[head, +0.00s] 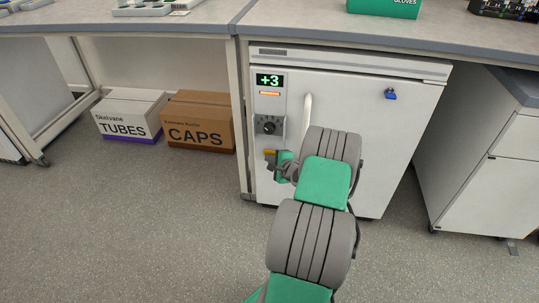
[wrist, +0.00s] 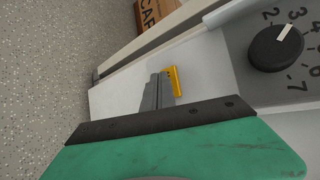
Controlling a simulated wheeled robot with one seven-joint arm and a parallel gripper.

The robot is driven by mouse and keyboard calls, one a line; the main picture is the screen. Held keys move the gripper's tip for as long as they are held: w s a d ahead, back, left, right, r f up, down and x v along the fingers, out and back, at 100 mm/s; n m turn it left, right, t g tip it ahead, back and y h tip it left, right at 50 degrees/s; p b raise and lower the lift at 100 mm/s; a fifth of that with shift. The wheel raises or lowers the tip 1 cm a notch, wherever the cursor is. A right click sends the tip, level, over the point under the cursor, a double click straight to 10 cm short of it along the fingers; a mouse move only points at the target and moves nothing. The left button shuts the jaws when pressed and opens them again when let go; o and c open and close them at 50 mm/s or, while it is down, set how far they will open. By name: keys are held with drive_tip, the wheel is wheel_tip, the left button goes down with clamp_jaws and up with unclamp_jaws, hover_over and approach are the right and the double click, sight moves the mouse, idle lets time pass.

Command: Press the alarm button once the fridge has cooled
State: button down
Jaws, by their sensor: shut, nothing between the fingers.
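The white fridge (head: 350,110) stands under the bench with its door shut. Its display (head: 269,80) reads +3, and an orange bar (head: 270,93) shows below it. Lower on the same panel is a black dial (head: 268,125), also large in the wrist view (wrist: 276,48). Below the dial is a small yellow part (head: 269,152), which shows in the wrist view (wrist: 176,80) right beside my fingertips. The fingers hide some of it, and I cannot tell whether they touch it. No separate alarm button shows clearly. My gripper (wrist: 160,80) is shut and empty, low at the panel.
A vertical handle (head: 307,115) stands out on the door, close to my arm. A blue lock (head: 390,94) is at the door's upper right. A TUBES box (head: 130,115) and a CAPS box (head: 200,120) sit under the left bench. The floor in front is clear.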

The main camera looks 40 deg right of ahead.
drive_tip(key=shift+w+d, duration=0.2)
drive_tip(key=shift+d, duration=0.05)
idle(0.5)
drive_tip(key=shift+s+a+p, duration=0.3)
drive_tip(key=shift+s+a, duration=0.2)
drive_tip(key=shift+a, duration=0.15)
drive_tip(key=shift+s+a+p, duration=0.55)
drive_tip(key=shift+s+a, duration=0.25)
drive_tip(key=shift+a, duration=0.2)
drive_tip(key=shift+s+a+p, duration=0.5)
drive_tip(key=shift+s+a, duration=0.25)
drive_tip(key=shift+a, duration=0.2)
